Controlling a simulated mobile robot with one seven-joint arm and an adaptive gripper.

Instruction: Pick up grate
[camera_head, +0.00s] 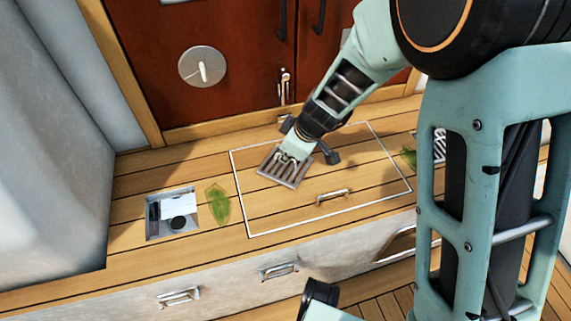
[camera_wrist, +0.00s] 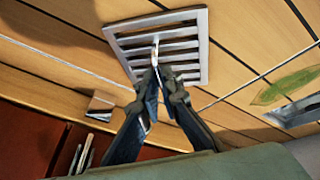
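The grate (camera_head: 277,181) is a small square grey metal piece with slats. In the head view it is over the white-outlined hatch panel, left of the panel's middle. The wrist view shows the grate (camera_wrist: 204,45) at the top centre, with a thin upright handle in its middle. My gripper (camera_head: 293,158) is right above it. In the wrist view my gripper's fingertips (camera_wrist: 160,74) are close together at the handle and look shut on it. The exact contact is partly hidden, and I cannot tell how far the grate is above the deck.
An open square recess (camera_head: 149,233) with small items inside lies at the left, beside a green leaf (camera_head: 217,204). Another slatted grate (camera_head: 440,145) is at the right. A metal hatch handle (camera_head: 333,196) stands on the panel. Red cabinet doors (camera_head: 240,75) rise behind.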

